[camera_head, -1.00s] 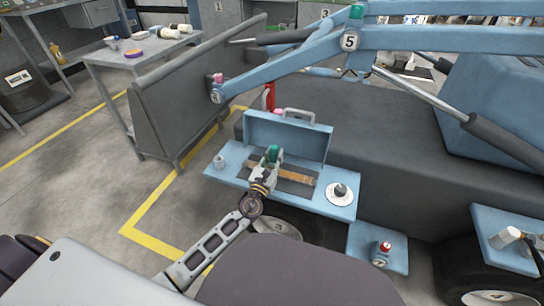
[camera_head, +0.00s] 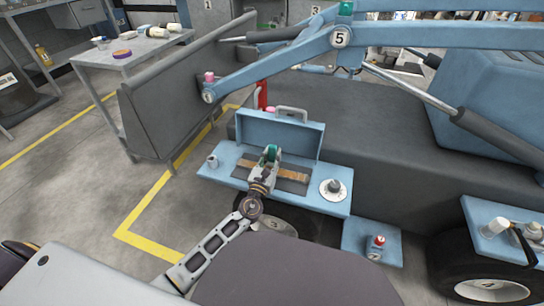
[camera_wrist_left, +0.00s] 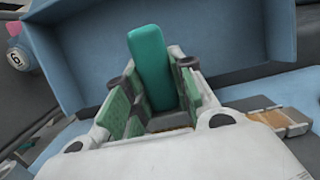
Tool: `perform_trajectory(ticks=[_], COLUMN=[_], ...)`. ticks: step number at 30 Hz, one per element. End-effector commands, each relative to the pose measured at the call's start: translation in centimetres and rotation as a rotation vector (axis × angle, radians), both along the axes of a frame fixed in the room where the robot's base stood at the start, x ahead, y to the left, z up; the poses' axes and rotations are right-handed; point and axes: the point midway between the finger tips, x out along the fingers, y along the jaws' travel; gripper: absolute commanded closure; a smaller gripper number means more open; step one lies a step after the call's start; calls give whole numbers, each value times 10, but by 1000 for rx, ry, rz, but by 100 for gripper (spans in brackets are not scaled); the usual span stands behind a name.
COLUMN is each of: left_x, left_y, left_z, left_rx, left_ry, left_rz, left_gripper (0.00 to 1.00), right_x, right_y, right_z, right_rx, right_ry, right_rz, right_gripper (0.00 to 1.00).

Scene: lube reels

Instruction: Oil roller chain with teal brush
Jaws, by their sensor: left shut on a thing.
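The teal brush (camera_head: 271,152) is held upright in my left gripper (camera_head: 269,160), over the roller chain (camera_head: 290,174). The chain is an orange-brown strip lying on a dark mat on the blue shelf (camera_head: 325,203). In the left wrist view the teal handle (camera_wrist_left: 153,65) stands between the two fingers (camera_wrist_left: 160,105), which are shut on it. The brush's lower end is hidden, so I cannot tell whether it touches the chain. Part of the chain (camera_wrist_left: 285,120) shows to the right of the fingers. My right gripper is not in view.
A blue toolbox-like panel (camera_head: 300,137) with a grey handle stands just behind the chain. A round white dish with a dark knob (camera_head: 334,189) is at the shelf's right, and a small grey cup (camera_head: 213,161) at its left. A blue boom (camera_head: 270,75) passes above.

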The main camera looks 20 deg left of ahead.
Motion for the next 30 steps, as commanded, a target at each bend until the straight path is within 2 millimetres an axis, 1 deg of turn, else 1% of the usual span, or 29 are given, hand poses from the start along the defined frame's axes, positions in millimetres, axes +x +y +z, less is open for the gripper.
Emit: perform_trajectory(ticks=[21,30], left_x=[-1,-1], left_y=[-25,-29], left_z=[1,1], left_rx=[0,0], left_ry=[0,0], left_rz=[0,0], left_gripper=[100,100], right_x=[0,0], right_y=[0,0], right_z=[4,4], right_rx=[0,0], right_ry=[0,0], right_rz=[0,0], right_gripper=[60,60])
